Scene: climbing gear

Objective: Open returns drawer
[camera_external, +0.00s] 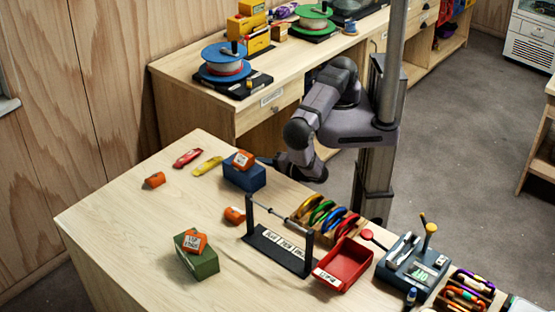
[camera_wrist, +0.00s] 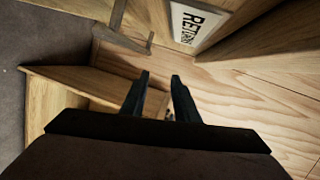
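The returns drawer (camera_external: 262,110) is in the front of the wooden back bench and looks shut. Its white label (camera_external: 271,97) is small here, but reads "RETURNS" at the top of the wrist view (camera_wrist: 195,22). A slim bar-like piece (camera_wrist: 122,38), possibly the drawer's handle, is left of the label there. My gripper is open and empty in the wrist view (camera_wrist: 159,88), its two dark fingers apart and below the label, touching nothing I can make out. In the external view its fingers are largely hidden near the blue box, lower than the drawer and in front of the bench.
The front table (camera_external: 130,220) holds a blue box (camera_external: 244,176), a green box (camera_external: 197,259), a dark rack (camera_external: 277,250), a red tray (camera_external: 345,264) and a carabiner holder (camera_external: 325,217). A blue rope spool (camera_external: 222,62) stands on the bench above the drawer. A gap separates table and bench.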

